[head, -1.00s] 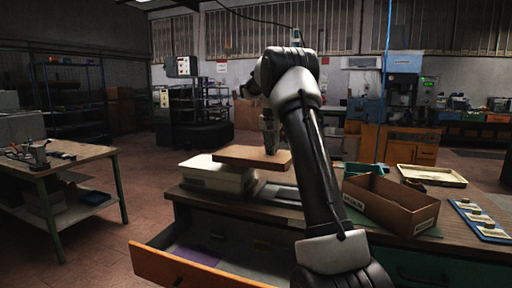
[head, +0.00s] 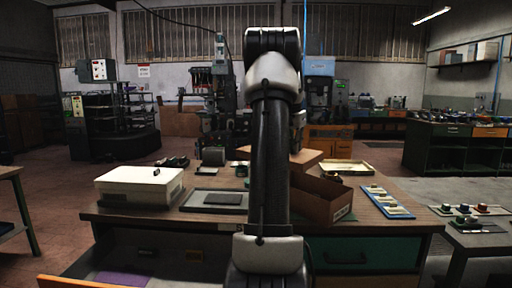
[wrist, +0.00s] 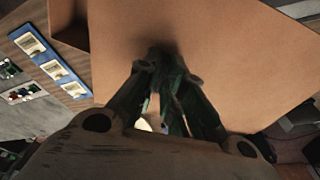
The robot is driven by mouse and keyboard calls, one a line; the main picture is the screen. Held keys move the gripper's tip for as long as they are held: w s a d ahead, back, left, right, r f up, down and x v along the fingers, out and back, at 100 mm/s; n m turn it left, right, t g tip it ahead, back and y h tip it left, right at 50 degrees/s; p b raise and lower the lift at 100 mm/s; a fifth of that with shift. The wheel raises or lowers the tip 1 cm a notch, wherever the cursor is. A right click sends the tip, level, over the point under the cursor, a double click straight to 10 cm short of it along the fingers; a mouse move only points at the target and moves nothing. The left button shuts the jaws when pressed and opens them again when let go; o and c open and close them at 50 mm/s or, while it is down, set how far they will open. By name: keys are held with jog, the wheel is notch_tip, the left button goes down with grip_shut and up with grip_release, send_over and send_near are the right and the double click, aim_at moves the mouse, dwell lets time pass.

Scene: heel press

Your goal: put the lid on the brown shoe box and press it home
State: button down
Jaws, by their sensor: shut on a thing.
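The flat brown lid (head: 302,158) shows partly behind my arm in the head view, beyond the far edge of the open brown shoe box (head: 326,204). The box stands on the bench, its left part hidden by my arm. In the wrist view the lid (wrist: 215,60) fills most of the picture, and my gripper (wrist: 165,75) is shut on it. A dark brown corner (wrist: 68,22), likely the box, shows past the lid's edge at upper left. The lid is not on the box. My gripper is hidden behind my arm in the head view.
A white lidded box (head: 138,188) and a grey tray (head: 192,205) with a dark pad stand left on the bench. A blue tray (head: 398,212) with pale pieces lies just right of the shoe box, and a cream tray (head: 347,168) behind. An orange-fronted drawer (head: 70,282) stands open at front left.

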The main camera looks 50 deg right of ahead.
jog(key=s+d+m, duration=0.2)
jog(key=s, duration=0.9)
notch_tip(320, 180, down, 6)
jog(key=s, duration=0.2)
jog(key=shift+s+a+g, duration=0.2)
jog(key=shift+a+g, duration=0.1)
jog(key=shift+a, duration=0.15)
jog(key=shift+f, duration=0.35)
jog(key=shift+f, duration=0.35)
jog(key=shift+f, duration=0.1)
dwell(0.4)
jog(key=shift+f, duration=0.95)
jog(key=shift+a+f, duration=0.1)
jog(key=shift+f, duration=0.7)
dwell(3.0)
